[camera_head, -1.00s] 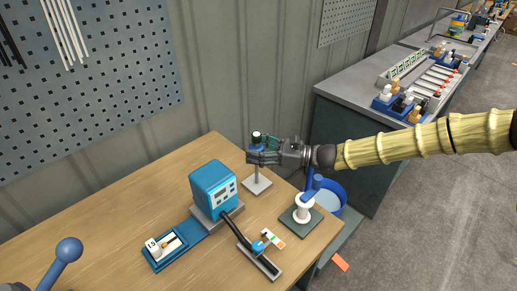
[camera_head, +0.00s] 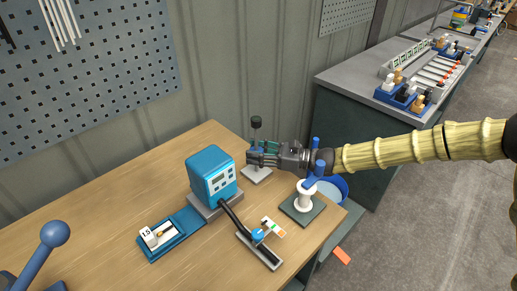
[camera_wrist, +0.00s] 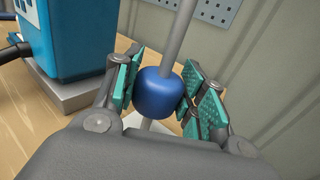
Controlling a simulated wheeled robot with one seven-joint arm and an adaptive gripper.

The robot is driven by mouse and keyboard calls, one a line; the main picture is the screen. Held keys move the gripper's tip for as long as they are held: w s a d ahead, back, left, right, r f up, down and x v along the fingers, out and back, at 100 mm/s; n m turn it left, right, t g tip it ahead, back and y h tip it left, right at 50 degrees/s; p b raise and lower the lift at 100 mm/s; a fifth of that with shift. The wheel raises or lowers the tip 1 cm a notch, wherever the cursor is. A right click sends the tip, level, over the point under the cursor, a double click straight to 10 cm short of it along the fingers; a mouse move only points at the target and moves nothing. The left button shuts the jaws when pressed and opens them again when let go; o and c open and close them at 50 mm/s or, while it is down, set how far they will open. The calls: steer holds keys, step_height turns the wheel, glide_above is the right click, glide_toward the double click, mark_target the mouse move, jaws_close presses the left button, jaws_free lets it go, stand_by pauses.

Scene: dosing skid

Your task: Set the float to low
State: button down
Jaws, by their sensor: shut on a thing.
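The float is a blue rounded cylinder (camera_wrist: 160,93) threaded on a grey upright rod (camera_wrist: 180,35). In the wrist view it sits between the green pads of my gripper (camera_wrist: 165,95), which is shut on it. In the head view my gripper (camera_head: 258,157) encloses the float, which is mostly hidden by the fingers. It is low on the rod, close above the pale square base (camera_head: 262,176). The dark cap (camera_head: 256,122) at the rod's top stands well above my gripper.
A blue controller box (camera_head: 210,170) stands left of the rod. A white fitting with a blue handle (camera_head: 304,198) is in front, right of the rod, near a blue bucket (camera_head: 344,184). A blue-knobbed slide (camera_head: 258,235) lies in front. The grey wall is behind.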

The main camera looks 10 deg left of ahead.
steer(key=shift+s+f, duration=0.1)
steer(key=shift+f, duration=0.5)
steer(key=c, duration=0.8)
jaws_free()
steer(key=shift+r, duration=0.1)
steer(key=shift+d, duration=0.35)
steer(key=d, duration=1.1)
steer(key=shift+d, duration=0.15)
